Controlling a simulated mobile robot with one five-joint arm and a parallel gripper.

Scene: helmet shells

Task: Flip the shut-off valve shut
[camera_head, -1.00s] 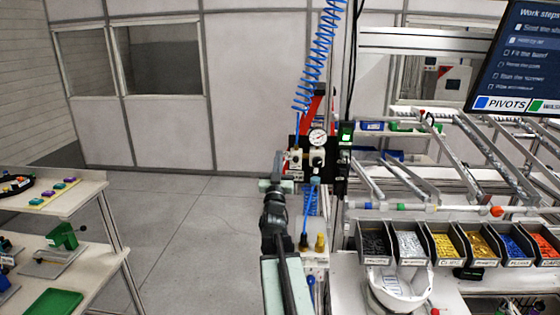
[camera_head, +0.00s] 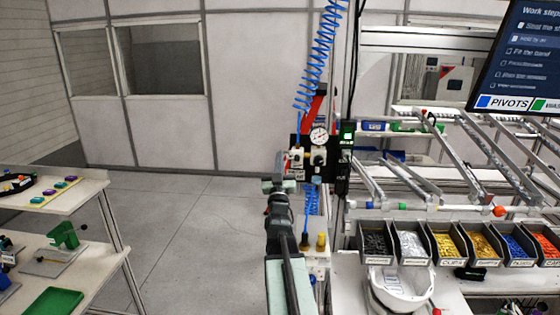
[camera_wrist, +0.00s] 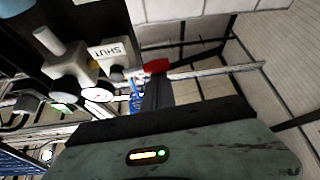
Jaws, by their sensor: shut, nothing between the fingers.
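The air-supply panel (camera_head: 334,170) is black and carries a round gauge (camera_head: 318,135) and pale valve blocks. The shut-off valve (camera_head: 297,157) looks like the pale block at its left side; its lever position is too small to tell. In the wrist view, a white valve body (camera_wrist: 68,68) stands upper left, beside a white label reading "SHUT" (camera_wrist: 112,50), upside down. A red piece (camera_wrist: 155,66) shows right of the label; I cannot tell whether it is the lever. My gripper (camera_head: 279,186) is shut and empty, just left of and below the valve; contact cannot be told.
A coiled blue hose (camera_head: 318,60) hangs above the panel. Right of it is a workbench with part bins (camera_head: 410,243) and a white helmet shell (camera_head: 403,287). A shelf table (camera_head: 50,205) stands at left. The floor (camera_head: 175,220) between is clear.

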